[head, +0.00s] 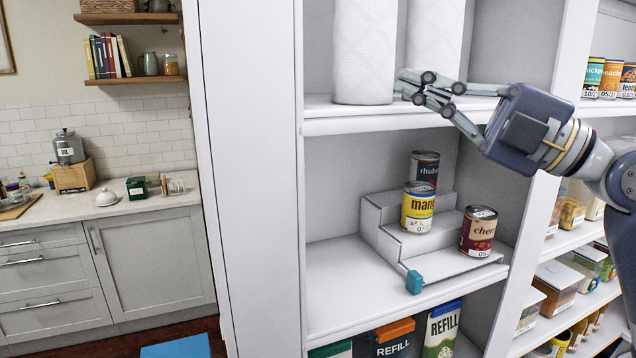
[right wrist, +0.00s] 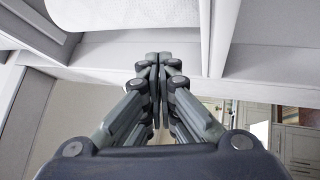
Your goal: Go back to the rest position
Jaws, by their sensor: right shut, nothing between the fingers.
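My right gripper (head: 415,88) is shut and empty. In the head view it reaches in from the right, in front of the upper shelf's front edge, close to the white paper rolls. In the right wrist view its fingertips (right wrist: 160,62) are together, with a white roll (right wrist: 130,14) and the shelf edge beyond them. My left gripper is not in the head view.
A white stepped riser (head: 395,243) holds a rhubarb can (head: 424,168), a yellow can (head: 418,208) and a cherry can (head: 479,232). A small teal block (head: 413,282) is at its front. Paper rolls (head: 364,50) stand above. Refill boxes (head: 395,340) are below.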

